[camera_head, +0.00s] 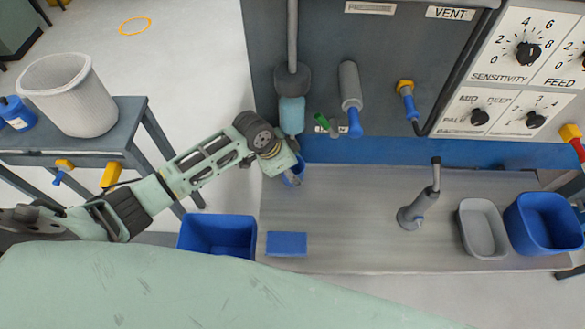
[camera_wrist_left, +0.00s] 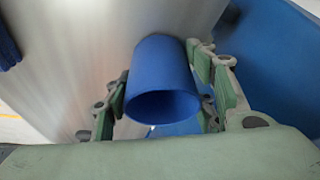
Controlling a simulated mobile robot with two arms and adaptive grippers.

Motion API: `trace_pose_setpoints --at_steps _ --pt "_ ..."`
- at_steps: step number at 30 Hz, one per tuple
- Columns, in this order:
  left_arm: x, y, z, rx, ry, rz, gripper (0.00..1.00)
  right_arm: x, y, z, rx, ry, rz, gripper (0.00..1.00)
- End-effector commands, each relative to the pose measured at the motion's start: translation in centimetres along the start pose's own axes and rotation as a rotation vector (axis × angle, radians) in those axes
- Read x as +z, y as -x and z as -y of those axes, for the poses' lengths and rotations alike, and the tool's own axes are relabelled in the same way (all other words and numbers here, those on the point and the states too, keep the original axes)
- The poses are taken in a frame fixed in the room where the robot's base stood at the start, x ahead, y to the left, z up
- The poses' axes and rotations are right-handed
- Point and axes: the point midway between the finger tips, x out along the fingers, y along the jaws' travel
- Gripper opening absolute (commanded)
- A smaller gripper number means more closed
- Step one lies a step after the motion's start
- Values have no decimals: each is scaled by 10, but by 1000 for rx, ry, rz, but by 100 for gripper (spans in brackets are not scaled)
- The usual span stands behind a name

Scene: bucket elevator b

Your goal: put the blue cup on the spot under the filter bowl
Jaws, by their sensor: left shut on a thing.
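My left gripper (camera_head: 291,174) reaches in from the left in the head view and is shut on the blue cup (camera_head: 297,171). Only part of the cup shows past the gripper. In the left wrist view the blue cup (camera_wrist_left: 163,82) sits between the two green-padded fingers, its round open mouth facing the camera. The light blue filter bowl (camera_head: 292,115) hangs from a dark fitting on the panel, just behind and above the gripper in the picture. The spot under the bowl is hidden by my gripper and the cup. My right gripper is not seen.
The grey bench top (camera_head: 345,215) has bare room in its middle. A blue pad (camera_head: 287,244) and a blue bin (camera_head: 217,236) are near its left front. A grey lever fixture (camera_head: 412,215), a grey tray (camera_head: 482,228) and a blue tub (camera_head: 543,224) stand right.

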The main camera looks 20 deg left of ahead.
Motion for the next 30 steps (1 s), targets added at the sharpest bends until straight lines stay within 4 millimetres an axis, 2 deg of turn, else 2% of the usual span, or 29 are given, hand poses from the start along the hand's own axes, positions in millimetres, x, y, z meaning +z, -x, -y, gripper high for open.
trace_pose_setpoints --at_steps 7,8,14,24,30 --pt "2 -3 0 0 0 0 25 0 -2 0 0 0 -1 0" --pt "1 -2 0 0 0 0 53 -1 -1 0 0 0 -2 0" --pt "1 -2 0 0 0 0 70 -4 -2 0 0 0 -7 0" --pt "0 0 0 0 0 -1 71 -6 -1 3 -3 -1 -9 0" --pt "0 18 1 -1 -2 -3 71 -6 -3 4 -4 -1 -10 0"
